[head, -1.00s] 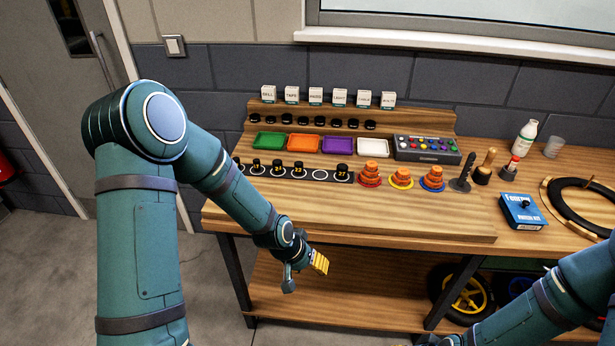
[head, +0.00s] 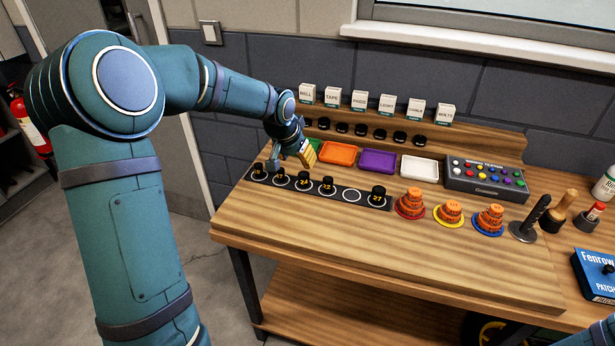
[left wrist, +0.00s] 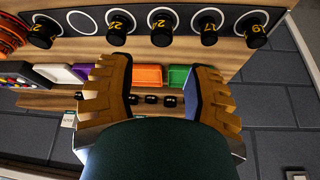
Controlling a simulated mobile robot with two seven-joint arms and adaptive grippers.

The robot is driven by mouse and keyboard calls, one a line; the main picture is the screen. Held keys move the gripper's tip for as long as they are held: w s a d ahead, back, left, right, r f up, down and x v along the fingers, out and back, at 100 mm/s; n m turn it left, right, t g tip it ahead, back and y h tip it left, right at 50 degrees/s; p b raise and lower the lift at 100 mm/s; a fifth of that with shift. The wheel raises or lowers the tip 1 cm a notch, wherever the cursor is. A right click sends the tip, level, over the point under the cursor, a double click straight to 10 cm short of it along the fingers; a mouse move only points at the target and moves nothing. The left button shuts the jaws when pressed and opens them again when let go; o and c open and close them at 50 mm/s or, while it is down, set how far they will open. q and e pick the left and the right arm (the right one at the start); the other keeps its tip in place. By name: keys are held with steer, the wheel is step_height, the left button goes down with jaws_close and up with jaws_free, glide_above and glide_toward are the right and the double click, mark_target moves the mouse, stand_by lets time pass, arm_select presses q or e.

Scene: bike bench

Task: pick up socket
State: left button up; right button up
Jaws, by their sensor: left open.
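Several black sockets with yellow numbers stand upright on a dark strip (head: 340,189) along the bench. The socket marked 24 (head: 303,181) and the one marked 22 (head: 327,185) are mid-row, and the socket marked 27 (head: 378,195) is at the right end. An empty ring lies between 22 and 27. In the left wrist view the socket marked 19 (left wrist: 253,30) is at the right. My left gripper (head: 292,160) is open and empty, above and behind the left half of the row. In the wrist view its fingers (left wrist: 160,75) are wide apart. My right gripper is out of view.
Behind the row are an orange tray (head: 339,153), a purple tray (head: 378,161) and a white tray (head: 420,168). Orange stacked pieces (head: 410,203) stand right of the strip. The wooden bench front (head: 330,235) is clear. Labelled boxes (head: 387,104) stand on the back shelf.

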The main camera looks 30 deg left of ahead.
mark_target(304, 174)
arm_select(q)
steer(key=b+x, duration=0.1)
steer(key=x, duration=0.6)
steer(key=b+x, duration=0.1)
steer(key=x, duration=0.4)
steer(key=shift+w+a, duration=0.1)
steer(key=shift+a, duration=0.05)
jaws_close()
